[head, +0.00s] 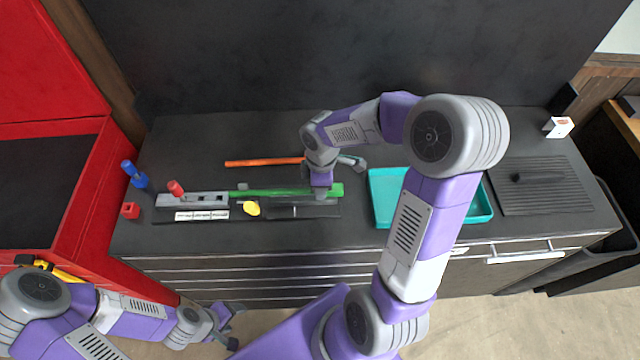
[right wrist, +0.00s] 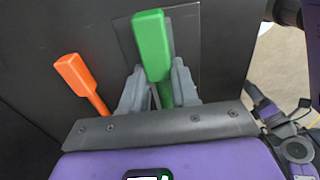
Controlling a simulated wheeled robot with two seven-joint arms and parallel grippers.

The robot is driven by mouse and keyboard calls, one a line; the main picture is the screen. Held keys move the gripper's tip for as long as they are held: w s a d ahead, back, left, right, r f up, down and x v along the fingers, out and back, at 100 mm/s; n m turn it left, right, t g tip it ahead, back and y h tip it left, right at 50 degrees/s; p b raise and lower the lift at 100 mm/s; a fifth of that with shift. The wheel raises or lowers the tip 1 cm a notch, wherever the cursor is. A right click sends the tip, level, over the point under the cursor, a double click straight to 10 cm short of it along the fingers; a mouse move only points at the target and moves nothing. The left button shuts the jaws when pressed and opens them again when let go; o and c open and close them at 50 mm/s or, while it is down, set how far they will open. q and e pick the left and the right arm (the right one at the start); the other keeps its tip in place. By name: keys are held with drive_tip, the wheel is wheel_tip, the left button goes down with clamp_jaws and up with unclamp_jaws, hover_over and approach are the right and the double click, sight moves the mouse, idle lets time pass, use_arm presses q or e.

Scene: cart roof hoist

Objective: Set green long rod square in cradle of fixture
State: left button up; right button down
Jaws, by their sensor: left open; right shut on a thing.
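The green long rod (head: 275,192) lies roughly left to right above the dark plate of the fixture. Its left end meets the right end of the fixture's grey block (head: 190,199); I cannot tell whether it rests in the cradle or just above it. My right gripper (head: 321,192) is shut on the rod near its right end. In the right wrist view the wide end of the green rod (right wrist: 152,45) sticks out between the fingers of the right gripper (right wrist: 160,85). My left gripper (head: 226,325) is open and empty, low in front of the counter.
An orange rod (head: 262,162) lies behind the fixture. A red knob (head: 175,188), blue piece (head: 134,174) and red block (head: 130,211) are at the left. A yellow piece (head: 252,208) lies in front of the rod. A teal tray (head: 383,195) stands to the right.

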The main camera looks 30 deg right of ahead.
drive_tip(key=shift+f, duration=0.25)
idle(0.5)
drive_tip(key=c, duration=0.8)
unclamp_jaws()
wheel_tip(320, 180, up, 8)
drive_tip(key=shift+f+p, duration=0.15)
drive_tip(key=shift+p, duration=0.3)
